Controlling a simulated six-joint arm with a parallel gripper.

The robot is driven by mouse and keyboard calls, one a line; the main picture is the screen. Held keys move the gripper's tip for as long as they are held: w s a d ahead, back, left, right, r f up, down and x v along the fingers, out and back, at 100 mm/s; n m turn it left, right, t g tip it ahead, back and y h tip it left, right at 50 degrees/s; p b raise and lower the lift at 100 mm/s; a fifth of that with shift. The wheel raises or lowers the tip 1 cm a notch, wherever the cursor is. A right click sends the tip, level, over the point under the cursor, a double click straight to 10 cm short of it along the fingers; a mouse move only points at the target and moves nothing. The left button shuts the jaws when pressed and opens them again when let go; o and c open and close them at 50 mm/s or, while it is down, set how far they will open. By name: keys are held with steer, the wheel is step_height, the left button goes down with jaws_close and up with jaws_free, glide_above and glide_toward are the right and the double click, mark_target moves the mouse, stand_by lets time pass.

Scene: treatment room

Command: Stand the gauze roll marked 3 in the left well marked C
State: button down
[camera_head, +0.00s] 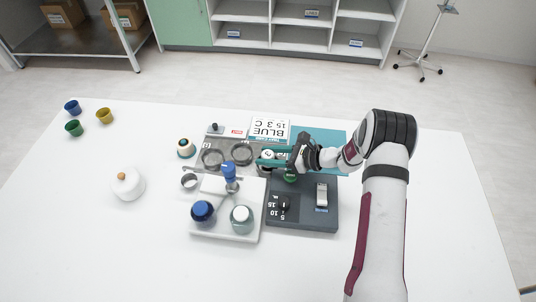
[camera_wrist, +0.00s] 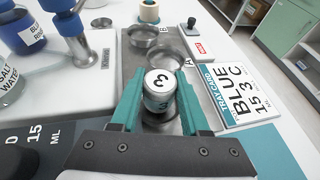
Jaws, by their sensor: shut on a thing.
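In the head view my gripper (camera_head: 270,157) is at the right end of the grey well tray (camera_head: 226,145). Two round wells show empty, one (camera_head: 212,159) at left and one (camera_head: 242,153) in the middle. A round metal rim (camera_wrist: 165,125) shows below the roll, partly hidden by roll and fingers. I cannot tell whether the roll's base touches it. The C mark is not readable on the tray.
A blue-topped dispenser (camera_head: 230,173), a blue jar (camera_head: 203,211) and a clear jar (camera_head: 241,219) stand in front. A dark dial unit (camera_head: 306,222) is near my arm. The left table is mostly clear.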

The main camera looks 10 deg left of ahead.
steer(key=shift+f, duration=0.5)
steer(key=c, duration=0.7)
jaws_free()
steer(key=shift+v, duration=5.55)
steer(key=shift+f, duration=0.1)
